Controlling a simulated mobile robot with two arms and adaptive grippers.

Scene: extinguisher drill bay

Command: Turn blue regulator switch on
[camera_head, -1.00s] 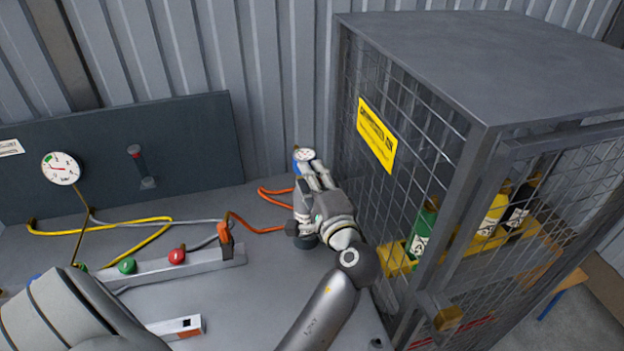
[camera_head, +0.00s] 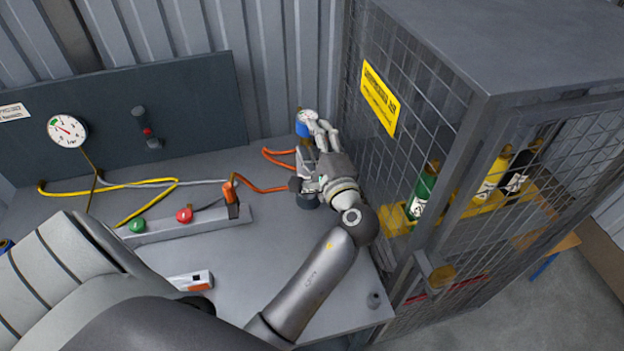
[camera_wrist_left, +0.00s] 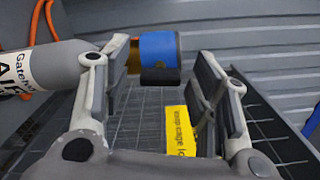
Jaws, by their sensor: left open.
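The blue regulator switch (camera_head: 301,129) is at the back of the bench, beside the wire cage, with a small white dial just above it. In the left wrist view it is a blue cylinder (camera_wrist_left: 160,52) with a dark lower part, ahead of and between the fingers. My left gripper (camera_head: 321,127) is open and empty, its fingers reaching toward the switch. In the left wrist view the open fingers (camera_wrist_left: 163,85) stand on either side of it; I cannot tell whether they touch it. My right gripper is not in view.
A grey labelled cylinder (camera_wrist_left: 45,68) lies close to the left finger in the wrist view. The wire cage (camera_head: 425,150) stands close to the right of my gripper. An orange hose (camera_head: 262,188), a gauge (camera_head: 67,130) and a rail with green and red knobs (camera_head: 190,229) are to the left.

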